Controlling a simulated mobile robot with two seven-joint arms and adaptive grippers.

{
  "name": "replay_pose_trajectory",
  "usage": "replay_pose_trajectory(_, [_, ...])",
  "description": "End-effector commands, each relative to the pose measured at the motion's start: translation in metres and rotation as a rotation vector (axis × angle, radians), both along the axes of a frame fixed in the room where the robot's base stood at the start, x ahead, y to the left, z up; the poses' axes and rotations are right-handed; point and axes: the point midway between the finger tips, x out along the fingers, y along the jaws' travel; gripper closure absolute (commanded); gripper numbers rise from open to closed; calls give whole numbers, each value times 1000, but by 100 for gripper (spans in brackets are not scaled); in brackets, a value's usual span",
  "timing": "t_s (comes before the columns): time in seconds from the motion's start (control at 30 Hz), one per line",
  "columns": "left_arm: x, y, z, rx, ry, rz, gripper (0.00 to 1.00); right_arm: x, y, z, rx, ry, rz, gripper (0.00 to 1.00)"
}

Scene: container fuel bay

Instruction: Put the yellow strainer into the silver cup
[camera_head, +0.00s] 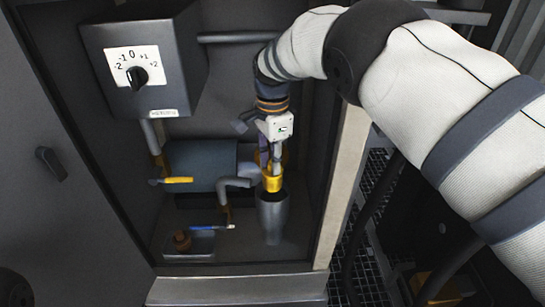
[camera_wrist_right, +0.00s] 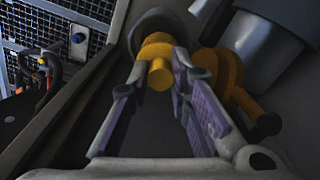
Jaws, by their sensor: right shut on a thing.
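The yellow strainer (camera_head: 272,182) is at the tips of my right gripper (camera_head: 271,168) in the head view. The gripper is shut on it. In the right wrist view the strainer (camera_wrist_right: 157,62) shows between the far ends of the purple-lined fingers (camera_wrist_right: 155,88). The silver cup (camera_head: 272,216) stands upright on the cabinet floor directly below the strainer in the head view. The strainer hides the cup's mouth, so I cannot tell whether it is inside or just above it. My left gripper is not in view.
A blue-grey tank (camera_head: 205,164) with a yellow-handled valve (camera_head: 177,181) is left of the gripper. A grey bent pipe (camera_head: 236,184) is close beside the strainer. A dial box (camera_head: 142,70) hangs upper left. The cabinet's right edge (camera_head: 345,175) stands close to my right arm.

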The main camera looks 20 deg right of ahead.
Motion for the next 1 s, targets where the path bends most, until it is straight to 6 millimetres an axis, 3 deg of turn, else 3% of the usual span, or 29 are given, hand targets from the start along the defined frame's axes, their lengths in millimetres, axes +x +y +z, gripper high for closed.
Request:
replay_pose_trajectory(0.47, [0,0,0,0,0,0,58,0,0,-3,0,0,0,100])
replay_pose_trajectory(1.0, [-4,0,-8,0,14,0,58,0,0,-28,0,0,0,100])
